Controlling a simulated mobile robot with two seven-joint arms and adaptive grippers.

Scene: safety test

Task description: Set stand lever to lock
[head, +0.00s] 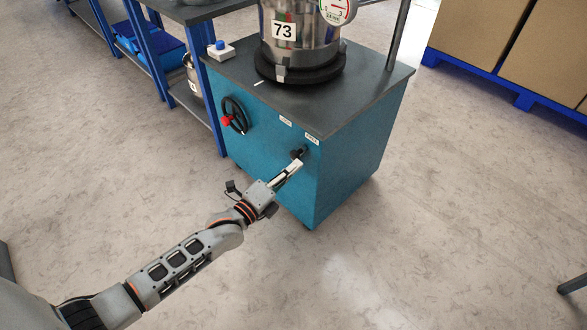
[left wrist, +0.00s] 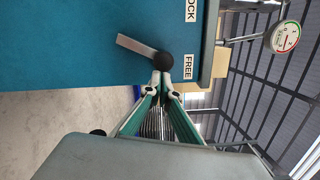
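The stand lever shows in the left wrist view as a flat silver bar (left wrist: 134,45) with a round black knob (left wrist: 163,61) at one end. It is on the front of the blue stand (head: 270,135). The label FREE (left wrist: 188,68) is close beside the knob; the label LOCK (left wrist: 190,11) is farther off. My left gripper (head: 297,163) reaches the lever, its fingers brought together. In the left wrist view its fingertips (left wrist: 161,80) are at the knob, seeming to touch it, not around it. The knob (head: 297,153) is partly hidden in the head view. My right gripper is not in view.
A black handwheel with a red knob (head: 227,121) is on the same front, left of the lever. A steel vessel marked 73 (head: 300,45) with a gauge (head: 338,8) stands on top. A blue-framed shelf (head: 150,50) is at left. The floor in front is clear.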

